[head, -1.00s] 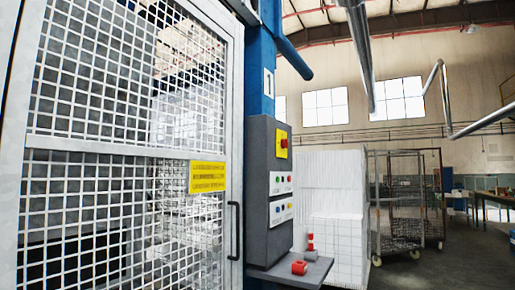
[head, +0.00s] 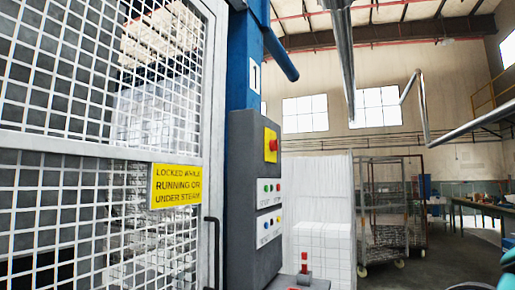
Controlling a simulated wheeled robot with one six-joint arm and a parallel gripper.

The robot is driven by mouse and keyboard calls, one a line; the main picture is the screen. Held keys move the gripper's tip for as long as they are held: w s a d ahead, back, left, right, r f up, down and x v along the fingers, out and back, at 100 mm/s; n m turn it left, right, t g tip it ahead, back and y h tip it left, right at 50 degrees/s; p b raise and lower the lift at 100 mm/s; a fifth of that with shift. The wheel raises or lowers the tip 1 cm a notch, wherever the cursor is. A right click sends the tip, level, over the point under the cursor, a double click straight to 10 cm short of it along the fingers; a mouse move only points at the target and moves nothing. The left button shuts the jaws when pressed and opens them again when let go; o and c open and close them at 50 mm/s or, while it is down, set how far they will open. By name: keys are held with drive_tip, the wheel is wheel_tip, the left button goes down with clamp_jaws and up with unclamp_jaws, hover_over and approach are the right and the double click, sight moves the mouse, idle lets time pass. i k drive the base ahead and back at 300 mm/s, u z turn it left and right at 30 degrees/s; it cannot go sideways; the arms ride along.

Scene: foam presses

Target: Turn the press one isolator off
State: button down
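The press one isolator (head: 271,145) is a red knob on a yellow plate. It sits at the top of the grey control box (head: 240,200) on the blue column marked 1. I see it at a steep angle, so I cannot tell which way the knob is turned. Rows of small buttons and lamps (head: 269,190) lie below it on white plates. My gripper does not show in the head view.
The mesh guard door (head: 60,150) with a yellow sign (head: 177,186) fills the left. A small shelf (head: 315,283) below the box holds red items (head: 304,262). White stacked blocks (head: 320,240) and wire trolleys (head: 385,215) stand behind. Something teal (head: 508,268) shows at the right edge, unclear.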

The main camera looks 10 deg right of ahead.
sight(273, 144)
drive_tip(key=z, duration=0.2)
drive_tip(key=i, duration=0.4)
drive_tip(key=z, duration=0.65)
drive_tip(key=i, duration=2.1)
drive_tip(key=u, duration=0.6)
